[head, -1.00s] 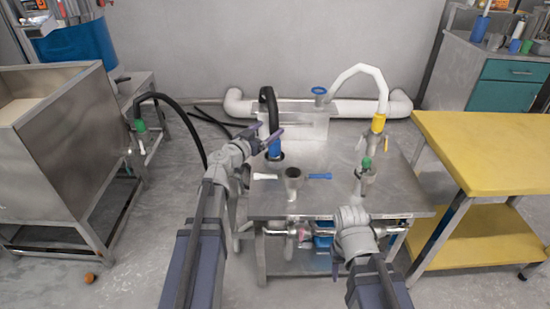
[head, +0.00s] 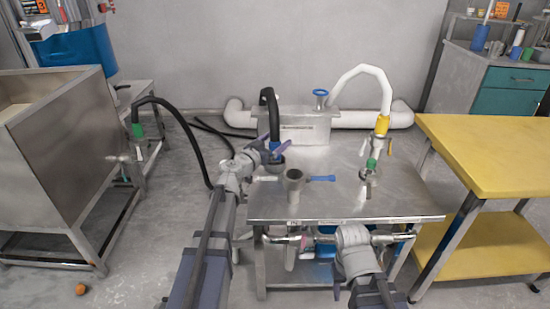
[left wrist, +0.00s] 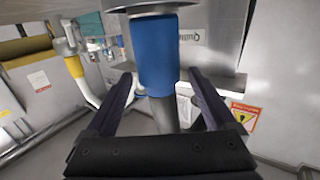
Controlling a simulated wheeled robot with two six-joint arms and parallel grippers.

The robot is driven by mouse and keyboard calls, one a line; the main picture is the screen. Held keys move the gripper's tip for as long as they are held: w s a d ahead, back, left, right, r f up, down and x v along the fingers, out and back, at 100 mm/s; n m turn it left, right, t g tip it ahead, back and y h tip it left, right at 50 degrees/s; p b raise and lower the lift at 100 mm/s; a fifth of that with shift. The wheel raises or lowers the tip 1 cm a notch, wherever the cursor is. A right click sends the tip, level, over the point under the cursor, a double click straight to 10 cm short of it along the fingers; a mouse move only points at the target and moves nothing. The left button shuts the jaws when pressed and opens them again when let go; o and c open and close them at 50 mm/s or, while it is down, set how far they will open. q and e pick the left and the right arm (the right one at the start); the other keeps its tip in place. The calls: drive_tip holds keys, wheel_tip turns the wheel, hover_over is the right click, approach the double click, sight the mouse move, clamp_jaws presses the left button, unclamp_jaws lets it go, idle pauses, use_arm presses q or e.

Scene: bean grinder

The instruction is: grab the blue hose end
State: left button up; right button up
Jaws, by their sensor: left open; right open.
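The blue hose end (head: 274,147) is on the black hose (head: 270,110) at the table's left back. It is partly hidden by my left gripper (head: 271,148). In the left wrist view, the blue hose end (left wrist: 158,55) stands between the two dark fingers of my open left gripper (left wrist: 159,76). Gaps show on both sides near the fingertips, so the fingers are not closed on it. My right gripper (head: 337,290) is low in front of the table's front edge, away from the hose; it is mostly hidden, with only a dark finger part showing.
The metal table (head: 330,205) holds a grey cup-like fitting (head: 294,185) with a blue handle and a green-collared valve (head: 371,165). A white hose (head: 362,72) with a yellow end (head: 382,124) stands at the back right. A yellow table (head: 490,150) is at the right.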

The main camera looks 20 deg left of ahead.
use_arm(q)
drive_tip(key=x, duration=0.3)
drive_tip(key=shift+w, duration=0.1)
clamp_jaws()
idle(0.6)
